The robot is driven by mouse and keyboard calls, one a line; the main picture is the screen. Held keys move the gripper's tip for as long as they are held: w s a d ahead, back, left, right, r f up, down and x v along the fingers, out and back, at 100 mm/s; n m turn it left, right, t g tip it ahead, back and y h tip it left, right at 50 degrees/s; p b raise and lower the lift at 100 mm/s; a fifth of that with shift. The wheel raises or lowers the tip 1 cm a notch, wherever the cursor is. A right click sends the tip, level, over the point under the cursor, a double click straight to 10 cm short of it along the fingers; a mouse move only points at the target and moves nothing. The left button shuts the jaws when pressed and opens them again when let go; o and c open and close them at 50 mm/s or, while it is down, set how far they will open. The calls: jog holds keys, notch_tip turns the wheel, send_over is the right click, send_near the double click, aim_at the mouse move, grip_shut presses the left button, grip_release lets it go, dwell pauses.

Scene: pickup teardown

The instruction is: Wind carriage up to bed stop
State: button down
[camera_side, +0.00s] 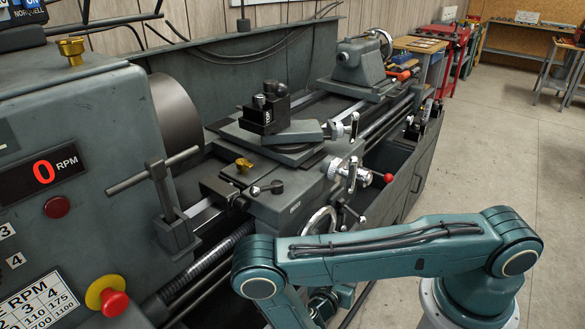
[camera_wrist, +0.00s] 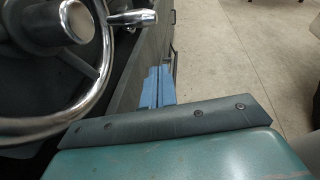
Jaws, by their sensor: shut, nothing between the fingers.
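The grey carriage (camera_side: 290,205) sits on the lathe bed, with its tool post (camera_side: 268,108) on top. A block with a T-handle (camera_side: 176,238), which looks like the bed stop, stands on the bed to its left, near the headstock. A short stretch of bare rail shows between them. The chrome carriage handwheel (camera_side: 320,222) is on the carriage front, partly behind my arm. In the wrist view the handwheel (camera_wrist: 96,98) fills the left, with its chrome handle (camera_wrist: 133,17) pointing right. My gripper (camera_wrist: 158,86) has its blue fingers shut and empty, below the handle in the picture, right of the rim. The side view hides the fingers.
The headstock (camera_side: 75,120) with chuck (camera_side: 178,112) stands at left, with a red stop button (camera_side: 114,302). A red-knobbed lever (camera_side: 388,178) sticks out right of the handwheel. The tailstock (camera_side: 358,62) is far back. The floor (camera_side: 470,150) at right is open.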

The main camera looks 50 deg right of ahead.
jog(key=s+a, duration=0.1)
jog(key=a, duration=0.6)
jog(key=shift+a+r, duration=0.4)
jog(key=shift+s, duration=0.1)
